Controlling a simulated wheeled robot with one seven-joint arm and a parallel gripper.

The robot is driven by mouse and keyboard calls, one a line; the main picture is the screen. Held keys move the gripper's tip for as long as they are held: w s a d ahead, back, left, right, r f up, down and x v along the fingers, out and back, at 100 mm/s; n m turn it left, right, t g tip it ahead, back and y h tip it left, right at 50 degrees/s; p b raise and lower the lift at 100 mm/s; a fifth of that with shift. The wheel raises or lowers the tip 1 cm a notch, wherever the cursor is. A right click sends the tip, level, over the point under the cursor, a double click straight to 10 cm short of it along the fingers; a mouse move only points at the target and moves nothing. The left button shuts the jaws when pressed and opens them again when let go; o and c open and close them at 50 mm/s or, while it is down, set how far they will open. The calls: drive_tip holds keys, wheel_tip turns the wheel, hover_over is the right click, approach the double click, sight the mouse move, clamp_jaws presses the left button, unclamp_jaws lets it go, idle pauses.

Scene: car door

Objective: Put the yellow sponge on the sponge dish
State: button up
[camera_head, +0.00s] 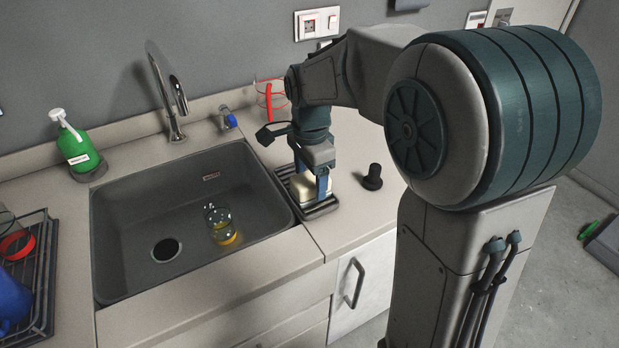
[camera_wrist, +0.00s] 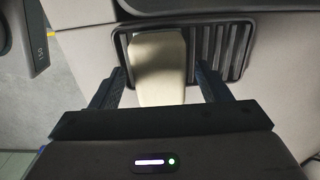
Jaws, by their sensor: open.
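The pale yellow sponge (camera_head: 303,185) rests on the dark slatted sponge dish (camera_head: 319,208), on the counter just right of the sink. In the wrist view the sponge (camera_wrist: 158,68) lies over the left part of the dish (camera_wrist: 232,48), and bare slats show on the right. My gripper (camera_head: 314,185) is low over the dish with its fingers pointing down. In the wrist view the open fingers of my gripper (camera_wrist: 160,80) stand on either side of the sponge, with a gap visible on the right. Whether the left finger touches it cannot be told.
The sink (camera_head: 180,215) holds a clear glass (camera_head: 219,222) with yellow in its bottom. A small black object (camera_head: 372,177) stands right of the dish. A green soap bottle (camera_head: 76,145), the faucet (camera_head: 168,95) and a dish rack (camera_head: 40,270) are to the left. A red item (camera_head: 269,101) is behind.

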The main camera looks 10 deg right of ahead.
sight(310, 177)
wheel_tip(310, 177, up, 10)
drive_tip(key=s+d+f+n+t, duration=0.1)
drive_tip(key=s+d+f+n, duration=0.3)
drive_tip(key=s+n, duration=0.2)
drive_tip(key=s+d+f+n+t, duration=0.1)
drive_tip(key=s+d+f+n, duration=0.3)
drive_tip(key=s+n, duration=0.3)
drive_tip(key=s+p, duration=0.1)
drive_tip(key=s, duration=0.2)
drive_tip(key=shift+s+d+t, duration=0.3)
drive_tip(key=shift+s, duration=0.1)
